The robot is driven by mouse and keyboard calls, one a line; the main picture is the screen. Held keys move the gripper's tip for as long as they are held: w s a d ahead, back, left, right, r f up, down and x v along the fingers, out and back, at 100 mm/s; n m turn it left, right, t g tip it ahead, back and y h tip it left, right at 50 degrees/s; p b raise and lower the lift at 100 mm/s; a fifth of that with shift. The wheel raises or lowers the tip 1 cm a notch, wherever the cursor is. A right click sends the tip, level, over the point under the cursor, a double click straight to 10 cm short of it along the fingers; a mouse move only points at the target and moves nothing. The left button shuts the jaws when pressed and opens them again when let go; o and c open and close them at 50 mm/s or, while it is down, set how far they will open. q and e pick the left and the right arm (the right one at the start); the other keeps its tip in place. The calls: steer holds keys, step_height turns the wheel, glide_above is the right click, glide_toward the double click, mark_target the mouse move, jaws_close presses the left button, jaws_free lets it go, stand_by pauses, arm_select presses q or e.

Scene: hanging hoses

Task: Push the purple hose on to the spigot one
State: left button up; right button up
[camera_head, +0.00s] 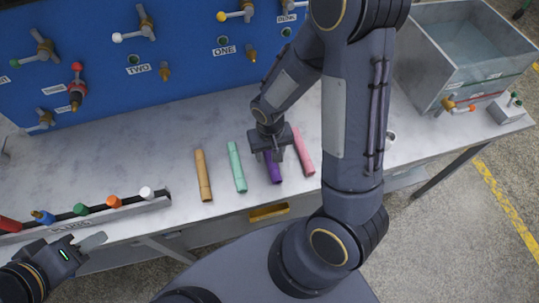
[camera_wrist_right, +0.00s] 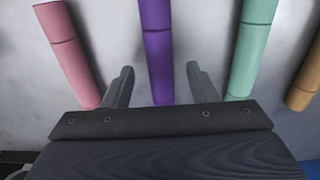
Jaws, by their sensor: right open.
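The purple hose (camera_head: 273,172) lies on the grey bench between a green hose and a pink hose. My right gripper (camera_head: 271,154) is over its far part, pointing down. In the right wrist view the purple hose (camera_wrist_right: 157,52) runs between the two open fingers of my right gripper (camera_wrist_right: 160,88), with a gap on each side. Spigot one (camera_head: 251,55) is a brass spigot on the blue panel, beside the label ONE. My left gripper (camera_head: 78,248) is at the lower left, near the bench's front edge; its fingers are partly visible and their opening is unclear.
A pink hose (camera_head: 303,152), a green hose (camera_head: 237,167) and an orange hose (camera_head: 203,175) lie beside the purple one. A rack of coloured plugs (camera_head: 95,213) stands at the front left. A metal tank (camera_head: 465,55) is at the right. The bench's left middle is clear.

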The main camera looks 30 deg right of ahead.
steer(key=shift+f, duration=0.85)
steer(key=shift+c, duration=0.4)
steer(key=shift+a, duration=0.1)
steer(key=c, duration=1)
steer(key=shift+r, duration=0.15)
